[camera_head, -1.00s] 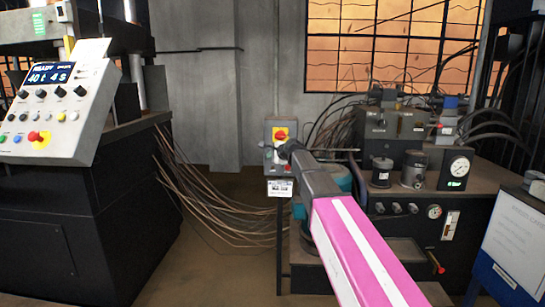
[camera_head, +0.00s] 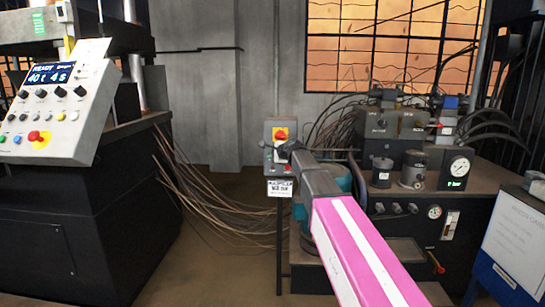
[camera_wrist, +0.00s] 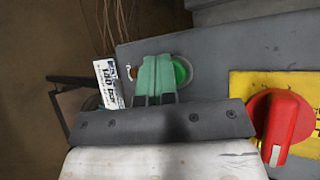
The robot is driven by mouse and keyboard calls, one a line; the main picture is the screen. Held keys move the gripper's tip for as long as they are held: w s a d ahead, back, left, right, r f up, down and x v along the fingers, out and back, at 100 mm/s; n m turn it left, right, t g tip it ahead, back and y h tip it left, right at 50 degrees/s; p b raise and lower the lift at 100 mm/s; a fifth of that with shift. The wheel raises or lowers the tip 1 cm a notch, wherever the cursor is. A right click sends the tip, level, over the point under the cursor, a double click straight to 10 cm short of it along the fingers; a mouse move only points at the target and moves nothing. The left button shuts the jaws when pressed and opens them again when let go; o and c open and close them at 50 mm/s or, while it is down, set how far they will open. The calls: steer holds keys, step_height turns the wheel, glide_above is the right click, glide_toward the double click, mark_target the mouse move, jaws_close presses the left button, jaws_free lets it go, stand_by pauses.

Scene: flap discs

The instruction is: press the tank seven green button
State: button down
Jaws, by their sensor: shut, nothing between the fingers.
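A grey control box (camera_head: 271,171) stands on a post near the middle of the head view. A domed green button (camera_wrist: 183,70) shows on its face in the wrist view. My gripper (camera_wrist: 156,72) is shut and empty. Its fingertips lie over the left part of the green button, with the button's right part showing beside them. I cannot tell whether they touch it. In the head view my gripper (camera_head: 279,150) is in front of the box and hides part of its face, including the green button. No tank number is legible.
A red rotary switch (camera_wrist: 284,118) on a yellow plate (camera_wrist: 243,84) sits to the right of the fingers. A white label (camera_wrist: 109,84) hangs at the left. A press panel (camera_head: 52,112) stands left, and a hydraulic unit (camera_head: 458,208) stands right. Loose cables (camera_head: 205,197) hang behind.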

steer(key=shift+w, duration=0.2)
stand_by(0.6)
steer(key=shift+s, duration=0.9)
steer(key=s, duration=0.5)
steer(key=shift+a, duration=0.1)
stand_by(0.4)
